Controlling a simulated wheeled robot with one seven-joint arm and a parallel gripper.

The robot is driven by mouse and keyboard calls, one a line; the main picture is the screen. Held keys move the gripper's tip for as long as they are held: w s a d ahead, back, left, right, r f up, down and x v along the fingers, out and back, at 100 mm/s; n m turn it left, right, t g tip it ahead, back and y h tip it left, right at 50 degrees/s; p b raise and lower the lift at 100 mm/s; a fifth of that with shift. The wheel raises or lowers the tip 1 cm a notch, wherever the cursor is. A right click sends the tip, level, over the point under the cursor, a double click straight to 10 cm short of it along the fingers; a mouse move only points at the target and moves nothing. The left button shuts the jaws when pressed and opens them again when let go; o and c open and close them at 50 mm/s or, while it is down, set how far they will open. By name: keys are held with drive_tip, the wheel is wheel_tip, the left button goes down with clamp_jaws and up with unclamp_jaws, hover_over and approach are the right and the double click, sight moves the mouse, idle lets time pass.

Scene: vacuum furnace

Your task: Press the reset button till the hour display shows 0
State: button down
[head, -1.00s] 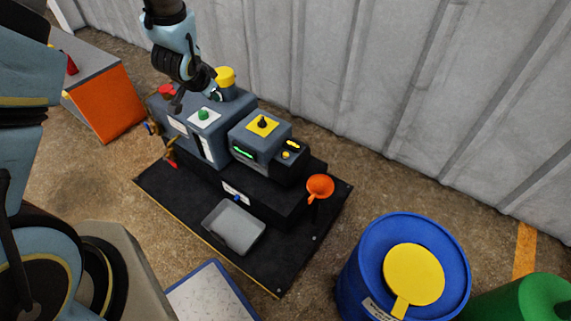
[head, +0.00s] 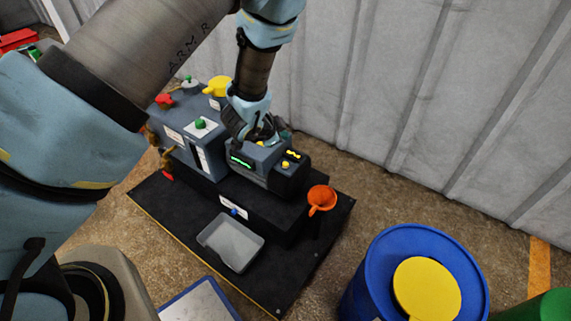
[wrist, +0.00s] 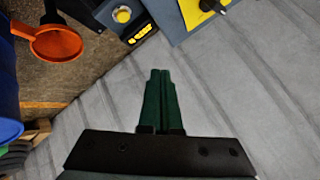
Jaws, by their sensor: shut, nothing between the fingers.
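A small dark box at the right end of the furnace unit carries the hour display (head: 292,154), with yellow glowing digits too small to read. A yellow button (head: 285,164), likely the reset button, sits beside it.
A grey tray (head: 231,244) lies in front on the black base. The corrugated wall (head: 400,90) rises close behind. A blue drum (head: 385,260) stands at the lower right. The left unit has a green button (head: 200,124).

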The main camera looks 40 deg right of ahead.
drive_tip(key=b, duration=0.6)
hover_over(283, 168)
drive_tip(key=shift+w+f, duration=0.1)
drive_tip(key=shift+f, duration=4.25)
drive_tip(key=shift+f, duration=0.1)
drive_tip(key=shift+f+b, duration=0.3)
drive_tip(key=shift+b, duration=0.1)
drive_tip(key=shift+f, duration=0.35)
drive_tip(key=shift+r, duration=0.15)
drive_tip(key=shift+r+p, duration=0.45)
drive_tip(key=shift+r, duration=0.2)
wheel_tip(283, 168, up, 5)
drive_tip(key=p, duration=0.3)
drive_tip(key=shift+p, duration=0.4)
